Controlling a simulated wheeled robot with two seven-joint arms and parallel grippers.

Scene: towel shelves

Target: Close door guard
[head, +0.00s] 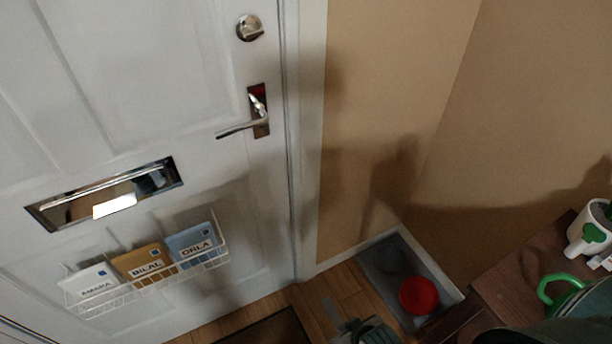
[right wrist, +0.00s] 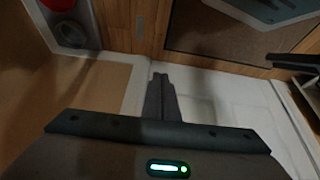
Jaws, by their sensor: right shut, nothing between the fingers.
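The white door (head: 150,60) fills the left of the head view and appears shut against its white frame (head: 305,150). A round metal turn knob (head: 250,28) sits high near the door's right edge, above a metal lever handle (head: 245,128). I cannot pick out a separate door guard. My right gripper (head: 347,326) is low at the bottom edge of the head view, below and right of the handle, apart from the door. In the right wrist view its fingers (right wrist: 160,85) are together and empty. My left gripper is not seen.
A mail slot (head: 105,195) and a wire rack (head: 150,288) with several named envelopes are on the door. A grey tray (head: 375,265) with a red round item (head: 418,295) lies by the wall. A wooden cabinet (head: 525,260) with a white-and-green mug (head: 590,235) stands right.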

